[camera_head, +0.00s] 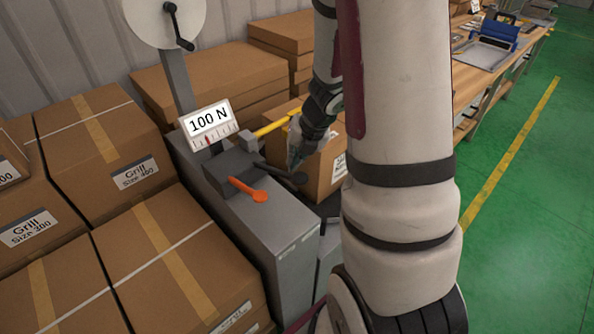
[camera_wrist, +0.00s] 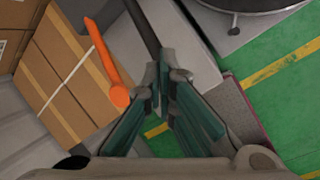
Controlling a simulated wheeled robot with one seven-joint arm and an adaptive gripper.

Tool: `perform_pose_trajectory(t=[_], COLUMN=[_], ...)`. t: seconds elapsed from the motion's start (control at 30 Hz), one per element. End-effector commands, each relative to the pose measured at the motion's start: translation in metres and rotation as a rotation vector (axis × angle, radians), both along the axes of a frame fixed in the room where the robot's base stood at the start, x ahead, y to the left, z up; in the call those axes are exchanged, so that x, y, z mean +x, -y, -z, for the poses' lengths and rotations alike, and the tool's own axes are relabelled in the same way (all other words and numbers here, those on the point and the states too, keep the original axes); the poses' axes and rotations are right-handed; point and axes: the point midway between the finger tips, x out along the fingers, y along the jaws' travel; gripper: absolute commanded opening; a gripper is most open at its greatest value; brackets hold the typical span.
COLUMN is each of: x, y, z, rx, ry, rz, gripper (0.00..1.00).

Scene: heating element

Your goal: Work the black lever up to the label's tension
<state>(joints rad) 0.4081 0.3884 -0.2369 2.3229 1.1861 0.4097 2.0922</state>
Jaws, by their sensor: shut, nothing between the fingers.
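The black lever (camera_head: 283,174) sticks out to the right from the dark tensioner block (camera_head: 232,168) and ends in a round knob. An orange lever (camera_head: 248,190) sits beside it, nearer the camera. The label (camera_head: 209,118) reads "100 N" above a scale with a red pointer left of its middle. My gripper (camera_head: 294,166) is at the lever's outer end, pointing down, partly dark against the box behind. In the wrist view, the closed fingertips (camera_wrist: 165,72) are at the black lever's end (camera_wrist: 147,32), with nothing between them. I cannot tell whether they touch it. The orange lever (camera_wrist: 108,65) lies left.
Stacked cardboard boxes (camera_head: 140,262) crowd the left and the back. The grey machine body (camera_head: 275,235) stands below the levers. A yellow bar (camera_head: 272,128) runs behind the block. A workbench (camera_head: 500,75) is at the back right, with open green floor (camera_head: 530,200) in front.

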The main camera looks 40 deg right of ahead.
Motion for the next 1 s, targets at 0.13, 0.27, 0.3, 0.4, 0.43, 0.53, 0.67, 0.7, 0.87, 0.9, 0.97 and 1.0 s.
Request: perform_pose_trajectory(t=[0.13, 0.27, 0.3, 0.4, 0.43, 0.53, 0.67, 0.7, 0.87, 0.9, 0.97, 1.0], x=[0.001, 0.002, 0.003, 0.004, 0.004, 0.004, 0.004, 0.004, 0.005, 0.006, 0.007, 0.008], y=[-0.001, -0.001, -0.001, -0.001, -0.001, -0.001, -0.001, -0.001, -0.001, -0.001, -0.001, -0.001], z=[-0.006, -0.009, -0.009, -0.01, -0.01, -0.009, -0.009, -0.01, -0.018, -0.02, -0.023, -0.026], rx=[0.0, 0.001, 0.0, 0.0, 0.001, 0.001, 0.001, 0.0, 0.0, 0.001, 0.001, 0.0], ry=[-0.001, 0.0, 0.001, 0.001, 0.001, 0.001, 0.001, 0.001, 0.001, 0.0, 0.0, 0.001], rz=[-0.001, -0.001, -0.001, -0.001, 0.0, 0.0, 0.0, -0.001, -0.001, -0.002, -0.002, -0.002], gripper=[0.0, 0.0, 0.0, 0.0, 0.0, 0.0, 0.0, 0.0, 0.0, 0.0, 0.0, 0.0])
